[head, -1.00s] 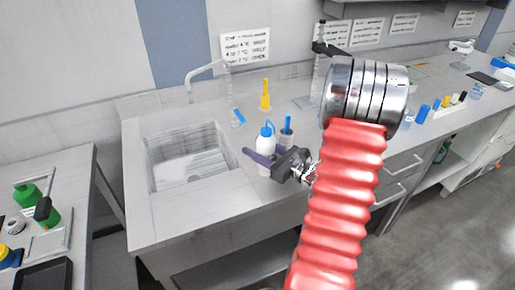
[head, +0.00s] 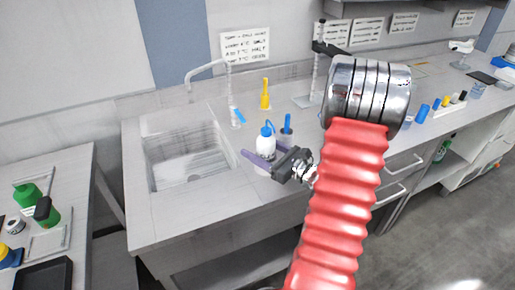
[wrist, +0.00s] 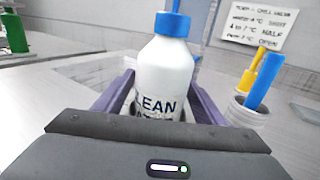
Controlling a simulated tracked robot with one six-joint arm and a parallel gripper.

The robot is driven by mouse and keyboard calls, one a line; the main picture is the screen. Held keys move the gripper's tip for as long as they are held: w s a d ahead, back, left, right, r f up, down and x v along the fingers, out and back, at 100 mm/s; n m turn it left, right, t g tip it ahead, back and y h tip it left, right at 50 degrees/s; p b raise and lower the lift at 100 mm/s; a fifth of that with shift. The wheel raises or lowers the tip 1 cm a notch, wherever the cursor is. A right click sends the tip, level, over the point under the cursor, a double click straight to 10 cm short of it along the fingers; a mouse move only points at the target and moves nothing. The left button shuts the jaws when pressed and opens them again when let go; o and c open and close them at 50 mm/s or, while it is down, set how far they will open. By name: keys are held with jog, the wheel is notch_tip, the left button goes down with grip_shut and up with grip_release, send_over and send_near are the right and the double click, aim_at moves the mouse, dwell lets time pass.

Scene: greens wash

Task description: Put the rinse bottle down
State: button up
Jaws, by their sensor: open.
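The rinse bottle (head: 265,147) is white with a blue cap and stands upright on the counter, right of the sink. In the wrist view the bottle (wrist: 161,72) shows dark lettering, partly cut off by my gripper body. My gripper (head: 257,158) has its purple fingers open on either side of the bottle, low on its body. In the wrist view a finger shows on each side of it. Whether either finger touches the bottle I cannot tell. The bottle's base is hidden in the wrist view.
A grey cup (head: 286,137) with a blue-handled tool stands close right of the bottle. Counter in front of the bottle is clear.

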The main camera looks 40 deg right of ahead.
aim_at(273, 155)
jog(key=s, duration=0.3)
jog(key=s+d, duration=0.1)
jog(key=s, duration=0.3)
jog(key=s+d, duration=0.1)
jog(key=s, duration=0.3)
jog(key=shift+s, duration=0.2)
dwell(0.4)
dwell(0.3)
